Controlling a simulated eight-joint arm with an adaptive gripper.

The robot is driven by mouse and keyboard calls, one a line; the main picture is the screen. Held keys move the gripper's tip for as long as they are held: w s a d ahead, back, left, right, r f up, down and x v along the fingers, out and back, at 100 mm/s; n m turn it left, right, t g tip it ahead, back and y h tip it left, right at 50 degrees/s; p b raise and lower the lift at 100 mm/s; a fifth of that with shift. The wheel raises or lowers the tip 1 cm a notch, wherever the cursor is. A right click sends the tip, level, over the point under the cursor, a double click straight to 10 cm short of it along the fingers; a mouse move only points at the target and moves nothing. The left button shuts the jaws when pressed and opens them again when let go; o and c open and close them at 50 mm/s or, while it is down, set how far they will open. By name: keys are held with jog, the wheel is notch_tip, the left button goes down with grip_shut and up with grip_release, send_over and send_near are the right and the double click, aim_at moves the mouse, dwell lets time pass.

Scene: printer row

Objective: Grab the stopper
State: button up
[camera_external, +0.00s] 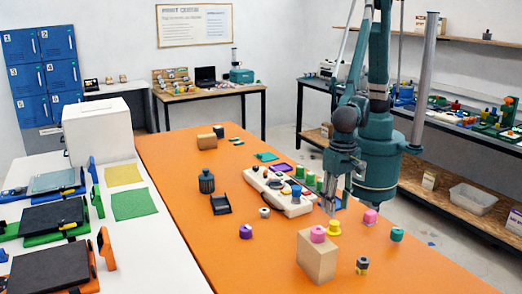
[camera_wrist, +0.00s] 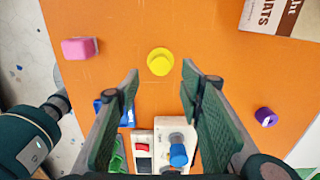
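A yellow round piece with a stepped top, which looks like a stopper, stands on the orange table. It shows in the outside view (camera_external: 334,229) and in the wrist view (camera_wrist: 160,62). My gripper (camera_external: 332,206) points down just above it. In the wrist view my gripper (camera_wrist: 160,72) is open, its two dark green fingers spread left and right. The yellow piece lies in line with the gap, slightly beyond the fingertips, and nothing is held. Whether the fingers reach down to its height I cannot tell.
A pink piece (camera_external: 370,216) and a teal piece (camera_external: 397,234) stand to the right. A white control panel (camera_external: 289,202) lies behind left. A purple piece (camera_external: 245,231) sits left, with bare table around.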

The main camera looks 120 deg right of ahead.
aim_at(335, 222)
jog(key=shift+f, duration=0.1)
jog(key=shift+f, duration=1.2)
jog(key=shift+f, duration=0.1)
jog(key=shift+f+b, duration=0.6)
jog(key=shift+f, duration=1.9)
jog(key=shift+c, duration=0.4)
jog(key=c, duration=0.9)
